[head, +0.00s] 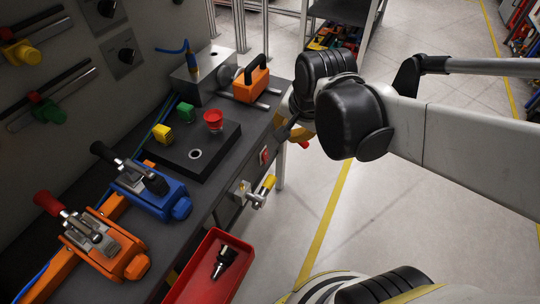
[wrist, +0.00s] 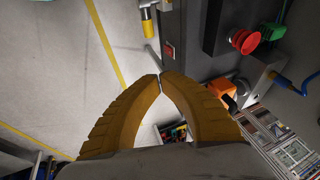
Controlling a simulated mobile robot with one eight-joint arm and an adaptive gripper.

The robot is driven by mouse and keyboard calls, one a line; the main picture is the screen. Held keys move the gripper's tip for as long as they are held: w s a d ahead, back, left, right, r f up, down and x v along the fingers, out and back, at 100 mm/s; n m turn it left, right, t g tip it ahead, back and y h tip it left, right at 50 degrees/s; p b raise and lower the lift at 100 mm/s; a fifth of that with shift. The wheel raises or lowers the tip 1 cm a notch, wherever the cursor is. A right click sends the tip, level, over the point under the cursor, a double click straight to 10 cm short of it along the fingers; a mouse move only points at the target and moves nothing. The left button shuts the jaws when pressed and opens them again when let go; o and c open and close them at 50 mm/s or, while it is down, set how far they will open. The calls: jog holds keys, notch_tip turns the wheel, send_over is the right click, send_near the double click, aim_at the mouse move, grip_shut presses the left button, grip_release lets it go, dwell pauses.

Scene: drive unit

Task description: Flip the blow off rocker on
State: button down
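A small red rocker (head: 265,156) sits in a dark plate on the front face of the bench, near its right end. I take it as the blow off rocker; no label is readable, and its on or off position cannot be told. In the wrist view the red rocker (wrist: 169,50) lies just beyond the fingertips. My gripper (wrist: 160,77) has two yellow ribbed fingers whose tips meet, with nothing between them. The tips look apart from the rocker. In the head view my gripper is mostly hidden behind my arm, close to the bench's right end.
A valve with a yellow handle (head: 264,187) sticks out left of the rocker. A red button (head: 213,117) stands on a black block on the bench. A red tray (head: 208,270) and blue and orange clamps lie nearer. Open floor (head: 365,215) lies right.

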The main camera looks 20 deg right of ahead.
aim_at(266, 156)
jog(key=w+d+f+m+g+p, duration=0.2)
jog(key=w+f+m, duration=0.3)
jog(key=f+m, duration=0.4)
jog(key=w+d+f+m+g+p, duration=0.1)
jog(key=w+d+f+m+g, duration=0.1)
jog(key=w+f+m, duration=0.4)
notch_tip(266, 156, down, 4)
jog(key=m, duration=0.3)
jog(key=shift+w+d+y+p, duration=0.15)
jog(key=shift+y+p, duration=0.25)
jog(key=shift+f, duration=0.1)
jog(key=shift+f, duration=0.1)
jog(key=w+a+f+b, duration=0.3)
jog(key=f+b, duration=0.3)
jog(key=f, duration=0.4)
jog(key=shift+w+a+f, duration=0.15)
jog(key=shift+w+a, duration=0.05)
